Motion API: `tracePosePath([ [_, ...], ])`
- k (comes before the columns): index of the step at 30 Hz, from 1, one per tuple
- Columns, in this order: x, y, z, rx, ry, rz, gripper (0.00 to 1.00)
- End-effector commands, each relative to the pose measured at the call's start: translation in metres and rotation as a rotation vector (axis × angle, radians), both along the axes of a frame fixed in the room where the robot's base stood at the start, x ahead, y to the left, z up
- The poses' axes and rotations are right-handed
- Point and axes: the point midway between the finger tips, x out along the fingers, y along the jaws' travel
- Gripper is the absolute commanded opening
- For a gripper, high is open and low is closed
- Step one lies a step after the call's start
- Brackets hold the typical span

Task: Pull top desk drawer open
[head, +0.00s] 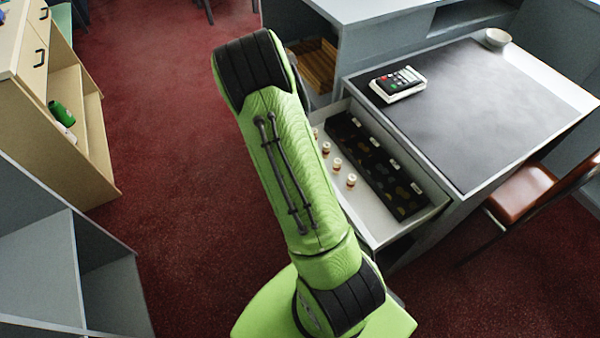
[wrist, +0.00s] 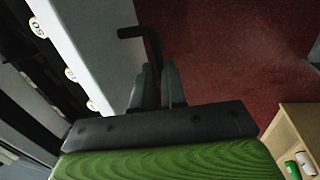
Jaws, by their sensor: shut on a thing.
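The top desk drawer (head: 376,228) stands pulled out from under the desk top in the head view, its inside showing. It holds a dark patterned strip (head: 375,165) with pale labels and several small spool-like pieces (head: 337,163). In the wrist view the pale drawer front (wrist: 108,40) is at upper left. A black bar handle (wrist: 151,45) projects from it. My gripper (wrist: 157,85) is shut on this handle, with one grey finger on each side. In the head view my green arm hides the gripper, the handle and part of the drawer.
A brown chair (head: 522,193) stands at right. A wooden cabinet (head: 60,110) and grey shelf (head: 40,250) stand at left. Red carpet (head: 165,130) between is clear.

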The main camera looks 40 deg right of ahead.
Motion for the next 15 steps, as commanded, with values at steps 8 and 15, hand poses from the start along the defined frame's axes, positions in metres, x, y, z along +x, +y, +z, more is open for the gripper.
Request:
tracePosePath([
  [8,0.0001,0.0006,0.0002,0.001,0.0,0.0,0.0],
  [15,0.0002,0.0004,0.0001,0.0,0.0,0.0,0.19],
])
